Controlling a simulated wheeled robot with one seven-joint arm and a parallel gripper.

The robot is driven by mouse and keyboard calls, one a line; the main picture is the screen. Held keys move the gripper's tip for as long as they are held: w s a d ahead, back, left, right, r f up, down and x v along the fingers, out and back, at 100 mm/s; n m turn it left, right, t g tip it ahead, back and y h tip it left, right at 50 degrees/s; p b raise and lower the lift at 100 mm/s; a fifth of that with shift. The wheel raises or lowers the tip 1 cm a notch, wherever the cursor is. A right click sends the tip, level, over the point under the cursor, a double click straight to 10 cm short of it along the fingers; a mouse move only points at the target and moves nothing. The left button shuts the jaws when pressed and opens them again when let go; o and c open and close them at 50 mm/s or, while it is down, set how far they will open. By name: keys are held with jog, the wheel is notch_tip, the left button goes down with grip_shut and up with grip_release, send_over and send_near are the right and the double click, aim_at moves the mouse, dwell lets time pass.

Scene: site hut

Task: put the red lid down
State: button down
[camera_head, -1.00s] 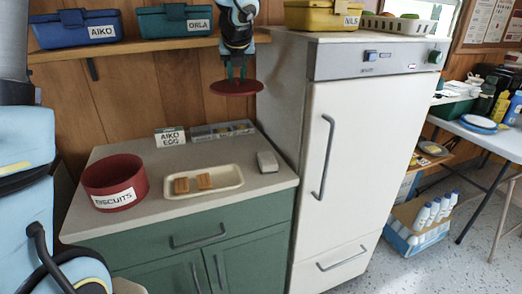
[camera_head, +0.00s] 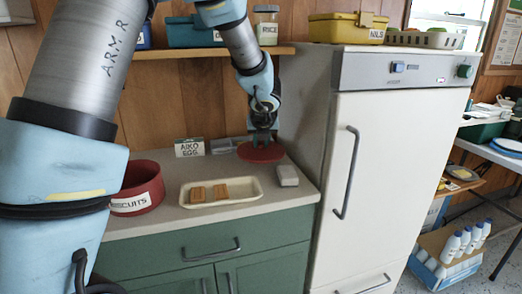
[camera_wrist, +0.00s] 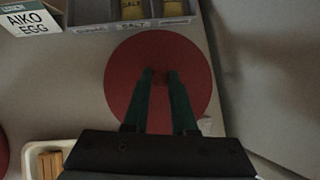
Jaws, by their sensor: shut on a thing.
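The red lid (camera_head: 262,153) is a flat round disc over the back right of the counter, near the fridge side. My gripper (camera_head: 262,134) is above it, shut on its small knob. In the wrist view the lid (camera_wrist: 190,90) lies beneath my two green fingers (camera_wrist: 160,78), which close on the knob at its middle. The lid looks level and low; I cannot tell whether it touches the counter. The open red biscuits tin (camera_head: 138,190) stands at the counter's left, partly hidden behind my arm.
A cream tray (camera_head: 225,199) with two biscuits is in front. A grey block (camera_head: 287,175) lies right of it. An "AIKO EGG" box (camera_head: 189,148) and a grey divided tray (camera_wrist: 110,16) stand at the back. The white fridge (camera_head: 385,180) rises on the right.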

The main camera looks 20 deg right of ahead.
jog(key=shift+f, duration=0.5)
jog(key=shift+f, duration=0.1)
jog(key=shift+f+b, duration=0.55)
jog(key=shift+b, duration=0.05)
jog(key=c, duration=0.7)
grip_release()
jog(key=shift+r, duration=0.1)
